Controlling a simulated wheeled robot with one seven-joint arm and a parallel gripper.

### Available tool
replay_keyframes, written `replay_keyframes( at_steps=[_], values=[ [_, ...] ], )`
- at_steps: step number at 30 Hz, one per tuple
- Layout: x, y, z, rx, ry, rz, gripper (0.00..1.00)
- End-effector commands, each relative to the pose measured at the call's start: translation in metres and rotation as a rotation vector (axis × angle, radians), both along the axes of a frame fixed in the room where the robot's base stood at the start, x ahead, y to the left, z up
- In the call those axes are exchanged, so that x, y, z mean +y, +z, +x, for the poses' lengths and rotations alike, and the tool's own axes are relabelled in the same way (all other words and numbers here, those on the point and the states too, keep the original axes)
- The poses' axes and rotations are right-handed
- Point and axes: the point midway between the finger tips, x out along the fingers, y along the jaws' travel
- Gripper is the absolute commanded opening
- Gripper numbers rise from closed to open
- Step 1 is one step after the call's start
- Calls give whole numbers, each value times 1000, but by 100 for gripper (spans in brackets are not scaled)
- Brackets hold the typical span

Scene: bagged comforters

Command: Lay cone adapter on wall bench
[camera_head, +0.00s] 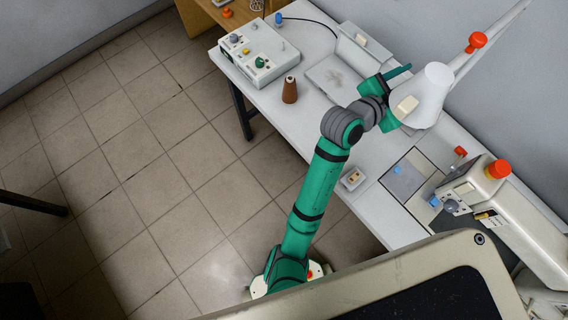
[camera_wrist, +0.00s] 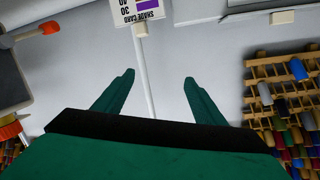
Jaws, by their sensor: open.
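No part is clearly recognisable as the cone adapter. A brown cone-shaped piece (camera_head: 289,90) stands upright on the white wall bench (camera_head: 315,65), near its front edge, and could be it or a thread cone. My gripper (camera_head: 405,96) is raised over the bench, to the right of the brown cone and apart from it.
A thread rack (camera_wrist: 285,105) and shade card (camera_wrist: 138,12) show in the wrist view.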

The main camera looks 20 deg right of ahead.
Motion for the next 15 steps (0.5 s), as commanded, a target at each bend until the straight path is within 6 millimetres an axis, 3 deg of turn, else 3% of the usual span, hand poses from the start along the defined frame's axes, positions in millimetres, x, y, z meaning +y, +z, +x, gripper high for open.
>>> replay_keyframes(
  at_steps=[8, 15],
  values=[
    [65, -31, 20, 211, 347, -225, 64],
    [145, -79, 14, 335, 644, -344, 64]
  ],
)
